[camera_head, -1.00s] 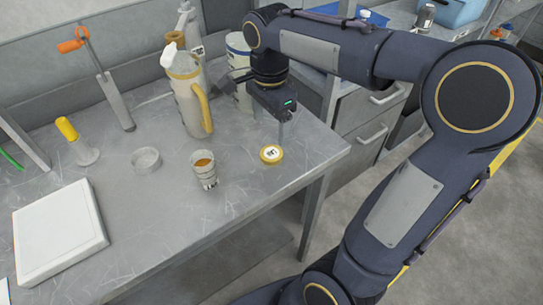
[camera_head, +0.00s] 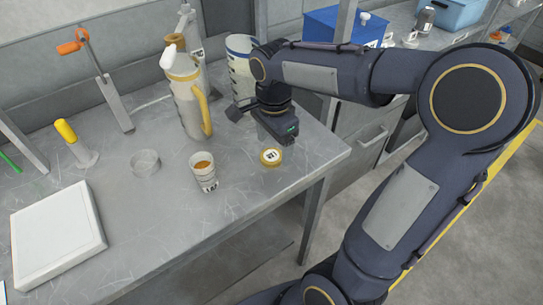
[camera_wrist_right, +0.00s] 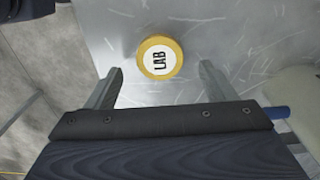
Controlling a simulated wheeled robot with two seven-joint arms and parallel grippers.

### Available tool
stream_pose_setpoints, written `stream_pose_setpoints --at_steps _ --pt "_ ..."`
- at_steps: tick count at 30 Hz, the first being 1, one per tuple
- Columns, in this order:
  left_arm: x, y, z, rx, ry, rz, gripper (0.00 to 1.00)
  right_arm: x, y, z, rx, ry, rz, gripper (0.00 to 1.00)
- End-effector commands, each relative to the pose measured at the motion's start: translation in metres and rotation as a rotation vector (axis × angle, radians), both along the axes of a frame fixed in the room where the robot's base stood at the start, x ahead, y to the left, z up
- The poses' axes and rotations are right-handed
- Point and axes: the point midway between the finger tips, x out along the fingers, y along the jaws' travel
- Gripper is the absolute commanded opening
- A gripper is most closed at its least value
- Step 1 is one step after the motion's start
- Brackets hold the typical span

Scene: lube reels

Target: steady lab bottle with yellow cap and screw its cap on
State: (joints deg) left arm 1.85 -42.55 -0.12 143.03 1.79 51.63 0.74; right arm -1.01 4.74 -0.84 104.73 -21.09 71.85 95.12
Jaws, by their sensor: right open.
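The yellow cap (camera_head: 271,156), with a white round label reading LAB, lies on the grey table near its right edge. The lab bottle (camera_head: 204,172) is the small open one left of the cap; it stands upright with amber contents and a label low on its side. In the right wrist view the cap (camera_wrist_right: 160,58) shows between the fingertips of my open right gripper (camera_wrist_right: 162,69). The gripper is empty and close above the cap; I cannot tell whether a finger touches it. My left gripper is out of view.
A tall beige pitcher with a yellow handle (camera_head: 189,105) and a white canister (camera_head: 241,66) stand behind the bottle. A shallow clear dish (camera_head: 145,162), a yellow-handled tool (camera_head: 75,142) and a white flat device (camera_head: 57,235) are to the left. The table's front is clear.

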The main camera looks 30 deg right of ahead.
Motion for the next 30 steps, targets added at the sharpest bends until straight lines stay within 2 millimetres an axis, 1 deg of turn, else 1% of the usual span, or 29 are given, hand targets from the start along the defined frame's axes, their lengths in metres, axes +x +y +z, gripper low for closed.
stream_pose_setpoints --at_steps 1,3,6,16,17,27,30 --pt "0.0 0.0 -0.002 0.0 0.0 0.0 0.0 -0.001 0.0 -0.009 0.0 0.004 0.0 0.77" --pt "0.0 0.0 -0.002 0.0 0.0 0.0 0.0 0.0 0.0 -0.017 0.0 0.002 0.0 0.77" --pt "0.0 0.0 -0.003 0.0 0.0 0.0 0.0 0.0 0.0 -0.022 0.0 0.0 0.0 0.77" --pt "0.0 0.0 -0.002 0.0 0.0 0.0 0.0 0.0 0.0 -0.022 0.0 -0.001 0.0 0.77" --pt "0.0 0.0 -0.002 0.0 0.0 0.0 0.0 0.0 0.0 -0.022 0.0 -0.001 0.0 0.74" --pt "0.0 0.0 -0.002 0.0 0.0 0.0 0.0 0.0 0.0 -0.022 0.0 -0.001 0.001 0.3" --pt "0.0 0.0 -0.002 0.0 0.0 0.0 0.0 0.0 0.0 -0.022 0.001 -0.001 0.0 0.29"
